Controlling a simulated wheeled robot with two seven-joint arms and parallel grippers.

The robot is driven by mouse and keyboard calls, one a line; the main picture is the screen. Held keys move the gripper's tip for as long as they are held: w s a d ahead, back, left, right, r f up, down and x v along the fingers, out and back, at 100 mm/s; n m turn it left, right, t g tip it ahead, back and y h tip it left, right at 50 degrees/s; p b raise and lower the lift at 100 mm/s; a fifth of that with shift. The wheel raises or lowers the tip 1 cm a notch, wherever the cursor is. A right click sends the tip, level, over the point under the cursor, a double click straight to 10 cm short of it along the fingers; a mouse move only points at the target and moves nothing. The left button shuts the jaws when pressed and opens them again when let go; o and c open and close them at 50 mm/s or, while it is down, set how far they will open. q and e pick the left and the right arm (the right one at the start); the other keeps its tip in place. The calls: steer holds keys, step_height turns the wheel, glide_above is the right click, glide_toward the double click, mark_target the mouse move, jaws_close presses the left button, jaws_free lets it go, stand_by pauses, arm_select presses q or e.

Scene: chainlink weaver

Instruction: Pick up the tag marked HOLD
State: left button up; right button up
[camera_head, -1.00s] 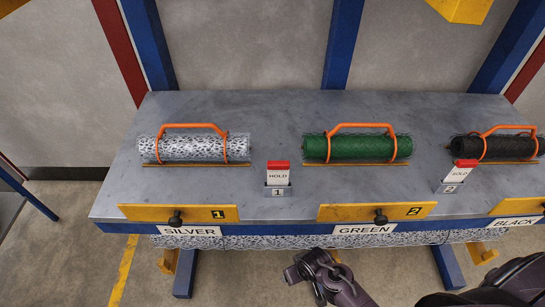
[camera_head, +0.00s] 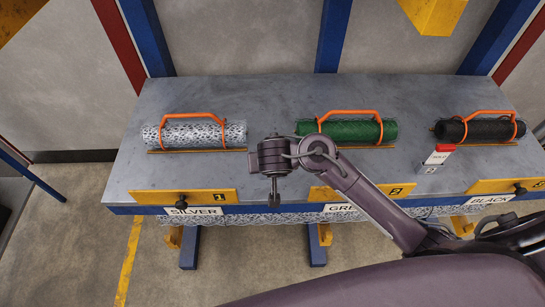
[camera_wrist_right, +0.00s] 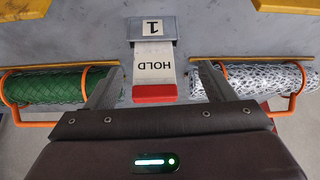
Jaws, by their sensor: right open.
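The HOLD tag (camera_wrist_right: 154,66) is white with black letters and a red end. In the right wrist view it stands in a grey holder marked 1 (camera_wrist_right: 152,28), and the letters appear upside down. My right gripper (camera_wrist_right: 158,70) is open, with one finger on either side of the tag and a gap visible at each side. In the head view my right gripper (camera_head: 274,193) is over the bench between the silver and green rolls and hides the tag. My left gripper is not in view.
On the bench (camera_head: 250,95) lie a silver mesh roll (camera_head: 195,134), a green roll (camera_head: 350,131) and a black roll (camera_head: 485,130), each with an orange handle. Another red-topped tag (camera_head: 438,156) stands in holder 2. Yellow numbered plates (camera_head: 180,196) line the front edge.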

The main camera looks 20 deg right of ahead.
steer(key=shift+m+t+h, duration=0.3)
steer(key=shift+m+t, duration=0.1)
steer(key=shift+m, duration=0.1)
steer(key=w+f, duration=0.1)
steer(key=w+d+f+b, duration=0.1)
steer(key=w+f, duration=0.1)
steer(key=w+d+f+b, duration=0.1)
steer(key=w+f, duration=0.1)
steer(key=shift+r, duration=0.1)
steer(key=c, duration=1)
steer(key=shift+r, duration=0.1)
steer(key=shift+c, duration=0.2)
